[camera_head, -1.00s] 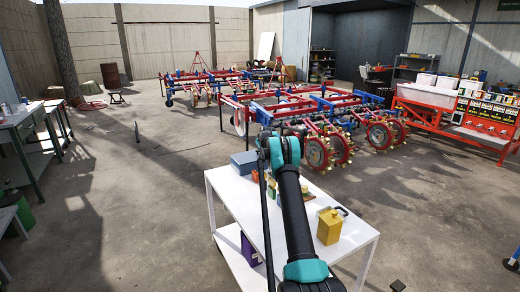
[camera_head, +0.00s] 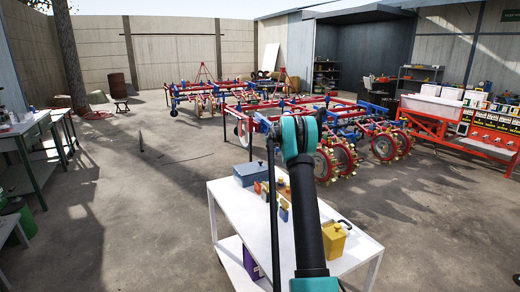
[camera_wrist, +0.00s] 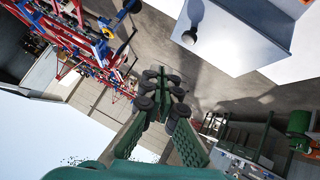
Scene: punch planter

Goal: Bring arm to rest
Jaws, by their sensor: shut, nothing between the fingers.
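My gripper (camera_wrist: 160,95) shows in the wrist view with its green fingers and dark pads brought together. It is shut and empty, with nothing touching its tips. In the head view my arm, black with teal joints, rises in front of the white cart (camera_head: 228,190). My gripper cannot be made out in that view.
The cart holds a blue-grey box (camera_head: 250,174), small coloured items and a yellow can (camera_head: 334,242) partly behind my arm. Red and blue farm machines (camera_head: 325,115) stand beyond. A red bench (camera_head: 470,135) is at right, tables (camera_head: 35,130) at left. Floor at centre left is clear.

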